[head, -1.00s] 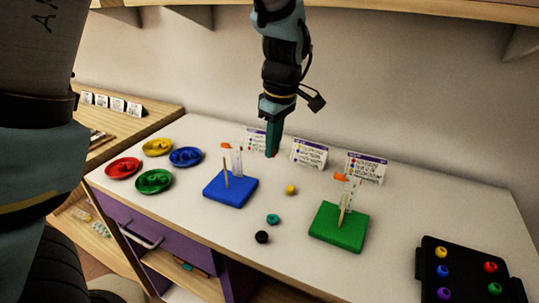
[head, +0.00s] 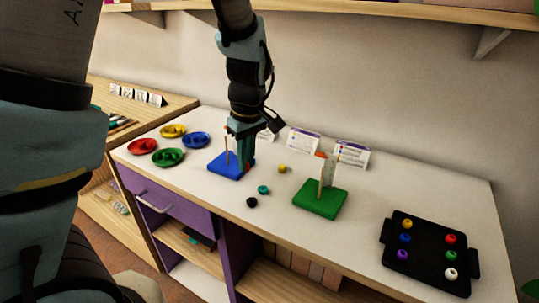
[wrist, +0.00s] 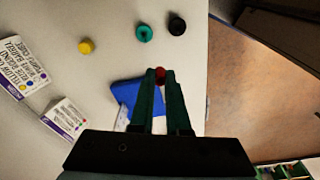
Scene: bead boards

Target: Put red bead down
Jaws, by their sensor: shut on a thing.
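My gripper (head: 246,166) points down at the right side of the blue board (head: 221,168). In the wrist view its fingertips (wrist: 161,78) are shut on the red bead (wrist: 160,72), which shows between the tips. The blue board also shows in the wrist view (wrist: 125,92), partly behind the fingers. A thin wooden peg (head: 227,146) stands on the blue board. I cannot tell whether the bead touches the board or the table.
Loose yellow (head: 283,169), teal (head: 263,190) and black (head: 252,202) beads lie on the table. A green board (head: 318,204) with a peg stands right of them, and a black tray (head: 425,268) with several beads farther right. Coloured dishes (head: 168,158) are at left. Cards stand behind.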

